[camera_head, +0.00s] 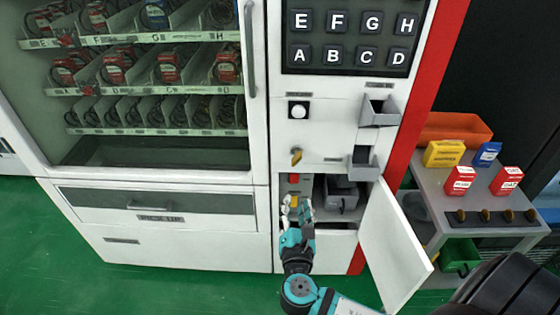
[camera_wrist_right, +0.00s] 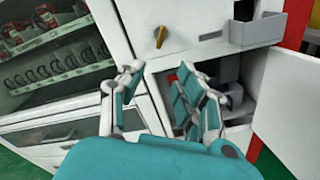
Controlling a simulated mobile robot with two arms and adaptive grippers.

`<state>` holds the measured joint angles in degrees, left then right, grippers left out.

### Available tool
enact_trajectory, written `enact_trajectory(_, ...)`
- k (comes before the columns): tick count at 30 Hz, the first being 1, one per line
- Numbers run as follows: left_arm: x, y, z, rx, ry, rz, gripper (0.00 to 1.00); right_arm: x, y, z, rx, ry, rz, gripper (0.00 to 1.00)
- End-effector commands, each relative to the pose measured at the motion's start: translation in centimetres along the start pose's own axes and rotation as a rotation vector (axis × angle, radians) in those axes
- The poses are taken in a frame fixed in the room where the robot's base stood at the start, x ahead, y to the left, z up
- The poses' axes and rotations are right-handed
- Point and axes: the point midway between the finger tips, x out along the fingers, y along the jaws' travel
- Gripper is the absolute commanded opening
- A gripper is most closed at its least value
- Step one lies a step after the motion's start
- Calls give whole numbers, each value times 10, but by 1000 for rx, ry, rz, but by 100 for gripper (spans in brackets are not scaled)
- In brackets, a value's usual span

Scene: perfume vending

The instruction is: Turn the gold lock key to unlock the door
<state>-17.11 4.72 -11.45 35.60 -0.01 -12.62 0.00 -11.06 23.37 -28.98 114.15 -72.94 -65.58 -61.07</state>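The gold lock key (camera_head: 296,157) sits in the white front panel of the machine, above the lower compartment. It also shows in the right wrist view (camera_wrist_right: 160,37), beyond the fingertips. The small white door (camera_head: 395,250) below it stands open, swung out to the right. My right gripper (camera_head: 298,208) is in front of the open compartment, below the key and apart from it. In the right wrist view its two fingers (camera_wrist_right: 157,76) are spread with nothing between them. My left gripper is in no view.
The open compartment holds a red part (camera_head: 294,178), a yellow part (camera_head: 293,201) partly behind my fingers, and a dark grey device (camera_head: 342,193). Grey trays (camera_head: 380,110) jut out above. A side table (camera_head: 425,172) with small boxes stands at right.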

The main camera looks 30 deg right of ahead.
Motion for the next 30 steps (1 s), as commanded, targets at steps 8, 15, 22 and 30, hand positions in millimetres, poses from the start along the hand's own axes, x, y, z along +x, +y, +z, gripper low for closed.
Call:
enact_trajectory(8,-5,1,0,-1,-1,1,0,27,3,11,-15,-35,5,35)
enact_trajectory(15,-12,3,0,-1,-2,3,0,80,3,12,-14,-33,3,35)
enact_trajectory(22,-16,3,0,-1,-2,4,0,129,3,12,-13,-31,3,35)
enact_trajectory(30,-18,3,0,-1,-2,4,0,166,2,12,-12,-28,2,35)
